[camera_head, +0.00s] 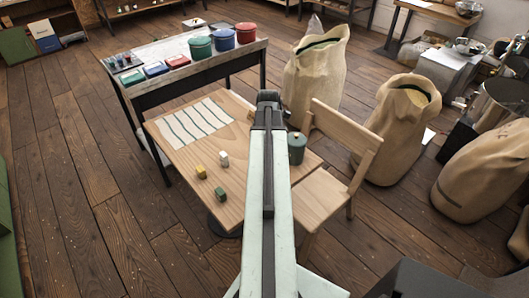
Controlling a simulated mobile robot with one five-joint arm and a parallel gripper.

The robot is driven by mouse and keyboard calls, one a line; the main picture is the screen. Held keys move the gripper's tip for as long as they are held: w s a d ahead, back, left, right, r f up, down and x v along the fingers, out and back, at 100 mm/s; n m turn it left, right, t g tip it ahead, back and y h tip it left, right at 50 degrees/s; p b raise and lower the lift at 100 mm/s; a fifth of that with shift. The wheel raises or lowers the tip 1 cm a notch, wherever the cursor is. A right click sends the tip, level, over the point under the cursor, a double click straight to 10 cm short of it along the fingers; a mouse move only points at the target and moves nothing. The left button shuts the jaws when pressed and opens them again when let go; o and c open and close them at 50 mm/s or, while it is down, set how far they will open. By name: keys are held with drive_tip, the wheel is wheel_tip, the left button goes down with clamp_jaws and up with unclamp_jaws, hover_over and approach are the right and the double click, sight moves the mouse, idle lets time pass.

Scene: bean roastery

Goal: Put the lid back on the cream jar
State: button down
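My arm reaches forward over the wooden table, and my gripper (269,98) is at its far end, above the table's back edge. Its fingers are too small and dark to tell open from shut or whether they hold anything. A small cream-white piece (224,158) stands on the table, left of my arm; I cannot tell if it is the cream jar. A dark green canister (297,147) with a knob-like top stands just right of my arm. No loose lid can be made out. My arm hides part of the table.
A bench (187,48) behind holds coloured tins. A wooden chair (336,160) is close at right, with several sacks (404,125) beyond.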

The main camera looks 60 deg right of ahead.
idle(0.3)
drive_tip(key=c, duration=0.8)
unclamp_jaws()
drive_tip(key=shift+o, duration=0.2)
wheel_tip(320, 180, up, 7)
drive_tip(key=p, duration=0.7)
clamp_jaws()
idle(0.8)
drive_tip(key=shift+f, duration=0.1)
drive_tip(key=shift+s+f+b, duration=0.1)
drive_tip(key=shift+f+b, duration=2.75)
drive_tip(key=shift+b, duration=0.1)
drive_tip(key=shift+r, duration=0.1)
